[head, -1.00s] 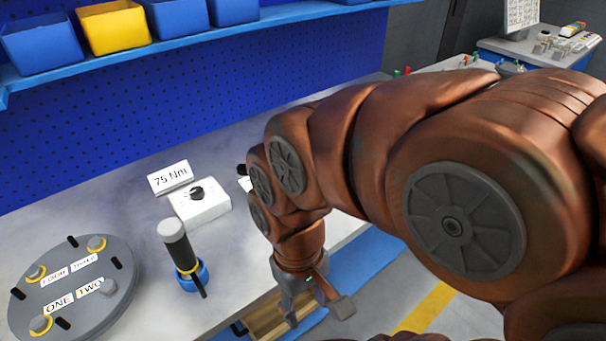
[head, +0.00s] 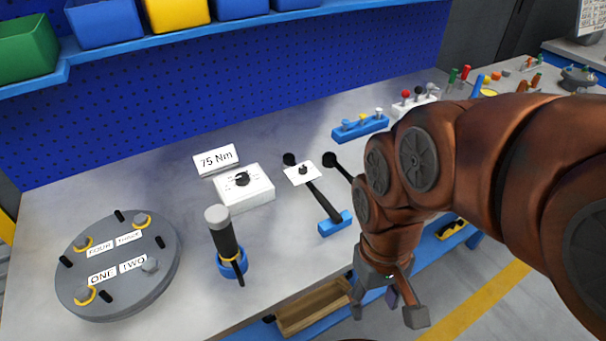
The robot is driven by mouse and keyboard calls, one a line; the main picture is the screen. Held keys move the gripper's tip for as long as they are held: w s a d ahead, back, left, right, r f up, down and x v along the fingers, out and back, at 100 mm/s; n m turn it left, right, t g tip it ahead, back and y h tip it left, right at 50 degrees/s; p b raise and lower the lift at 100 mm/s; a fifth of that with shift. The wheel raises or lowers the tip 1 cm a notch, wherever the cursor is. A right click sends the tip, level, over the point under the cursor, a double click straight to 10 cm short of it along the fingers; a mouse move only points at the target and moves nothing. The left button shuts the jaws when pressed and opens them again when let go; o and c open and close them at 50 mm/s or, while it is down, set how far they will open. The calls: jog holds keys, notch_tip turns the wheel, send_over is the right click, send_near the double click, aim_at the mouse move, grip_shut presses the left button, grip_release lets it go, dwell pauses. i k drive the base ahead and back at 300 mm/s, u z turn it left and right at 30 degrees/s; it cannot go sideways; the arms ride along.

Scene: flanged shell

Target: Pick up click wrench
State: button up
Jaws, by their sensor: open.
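Two black long-handled tools lie on the bench in the head view, and I cannot tell which one is the click wrench. The nearer black tool (head: 322,201) has a round black end at the back, a white card with a small knob across it, and its front end at a blue block (head: 335,223). The farther black tool (head: 343,170) shows only its round end and part of its shaft; my arm hides the rest. My gripper (head: 388,308) is open and empty, pointing down beyond the bench's front edge, apart from both tools.
A grey flanged disc (head: 118,265) with bolts sits at left. A black upright tool (head: 223,236) stands in a blue ring. Behind are a white dial box (head: 244,187) and a "75 Nm" sign (head: 216,159). A wooden tray (head: 312,306) is below the front edge.

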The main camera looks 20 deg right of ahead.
aim_at(290, 168)
jog(key=z, duration=0.05)
jog(key=k, duration=1.15)
jog(key=u, duration=0.85)
jog(key=i, duration=1.35)
jog(key=z, duration=0.25)
